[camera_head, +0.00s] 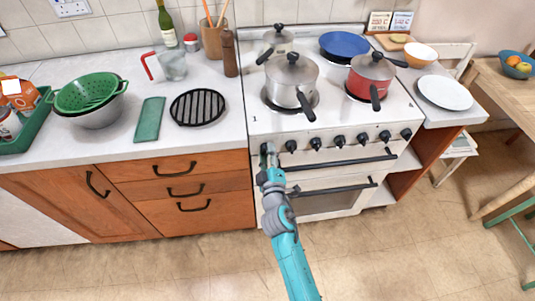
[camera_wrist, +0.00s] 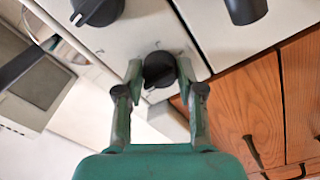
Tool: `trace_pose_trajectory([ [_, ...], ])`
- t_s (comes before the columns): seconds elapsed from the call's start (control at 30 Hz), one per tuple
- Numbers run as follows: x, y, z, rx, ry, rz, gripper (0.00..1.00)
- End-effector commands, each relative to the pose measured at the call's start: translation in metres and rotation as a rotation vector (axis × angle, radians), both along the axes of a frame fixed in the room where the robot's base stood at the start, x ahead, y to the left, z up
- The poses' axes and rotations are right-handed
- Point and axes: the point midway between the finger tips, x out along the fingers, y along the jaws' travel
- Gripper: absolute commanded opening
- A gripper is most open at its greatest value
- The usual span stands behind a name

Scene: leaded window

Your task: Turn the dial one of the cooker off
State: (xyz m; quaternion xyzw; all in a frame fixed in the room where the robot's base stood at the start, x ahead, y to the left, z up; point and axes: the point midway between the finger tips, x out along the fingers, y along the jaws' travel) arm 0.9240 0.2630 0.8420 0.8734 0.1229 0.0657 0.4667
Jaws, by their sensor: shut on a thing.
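The white cooker (camera_head: 326,178) has a row of several black dials along its front panel. The leftmost dial (camera_head: 267,148) is mostly covered by my gripper (camera_head: 268,158) in the head view. In the wrist view this black dial (camera_wrist: 160,70) sits between the two fingertips of my gripper (camera_wrist: 158,78). The fingers are shut on it, one on each side. The neighbouring dial (camera_wrist: 97,10) shows at the top left of the wrist view, apart from the fingers.
A steel pot (camera_head: 291,82), a red pot (camera_head: 370,77) and a blue pan (camera_head: 344,45) stand on the hob, some handles reaching forward. The black oven handle (camera_head: 343,163) runs below the dials. Wooden drawers (camera_head: 185,190) adjoin the cooker's left side. Floor in front is clear.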

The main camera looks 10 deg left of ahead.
Motion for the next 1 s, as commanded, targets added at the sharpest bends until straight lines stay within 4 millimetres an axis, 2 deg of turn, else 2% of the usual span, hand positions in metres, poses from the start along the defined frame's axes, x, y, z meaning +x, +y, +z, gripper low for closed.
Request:
trace_pose_trajectory([
  [0.3,-0.0004,0.0011,0.0001,-0.072,-0.021,0.002,0.03],
  [0.7,-0.0004,0.001,-0.0001,-0.079,-0.023,0.002,0.03],
  [0.73,-0.0005,0.001,-0.0001,-0.079,-0.023,0.002,0.4],
  [0.8,-0.0004,0.0009,-0.0002,-0.079,-0.023,0.002,0.58],
  [0.83,-0.0003,0.0009,-0.0001,-0.079,-0.023,0.002,0.63],
  [1.0,-0.0002,0.0005,0.0,-0.078,-0.022,0.001,0.63],
])
